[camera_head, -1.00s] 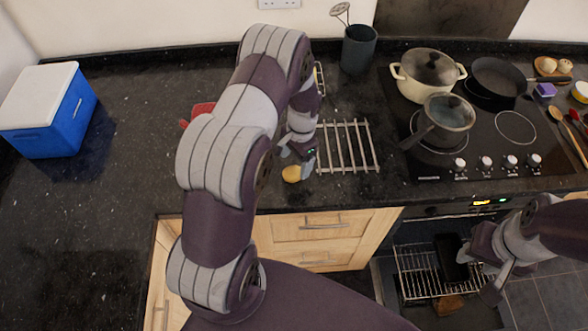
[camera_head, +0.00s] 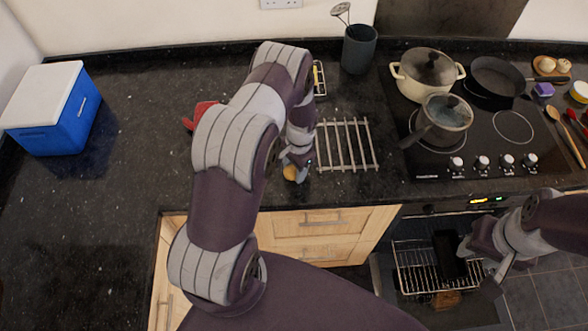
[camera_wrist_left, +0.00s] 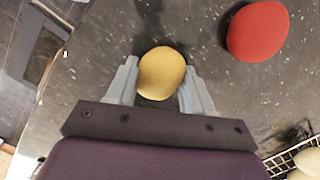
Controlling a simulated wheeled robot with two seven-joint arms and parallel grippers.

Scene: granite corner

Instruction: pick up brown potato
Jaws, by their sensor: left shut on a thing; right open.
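The brown potato (camera_wrist_left: 161,74) is yellowish-brown and rounded, and sits between the two fingers of my left gripper (camera_wrist_left: 160,88) in the left wrist view. The fingers touch it on both sides. In the head view, my left gripper (camera_head: 296,165) is low over the counter's front edge, with part of the potato (camera_head: 290,173) showing below it. I cannot tell whether the potato is clear of the counter. My right gripper (camera_head: 502,269) is open, by the lowered oven rack at lower right.
A red object (camera_head: 203,114) lies partly behind my left arm. A metal rack (camera_head: 347,146) stands right of the left gripper. A hob with pots (camera_head: 429,74) is further right. A blue cooler box (camera_head: 52,112) is at left, with clear counter beside it. An oven rack (camera_head: 420,278) holds dark and brown things.

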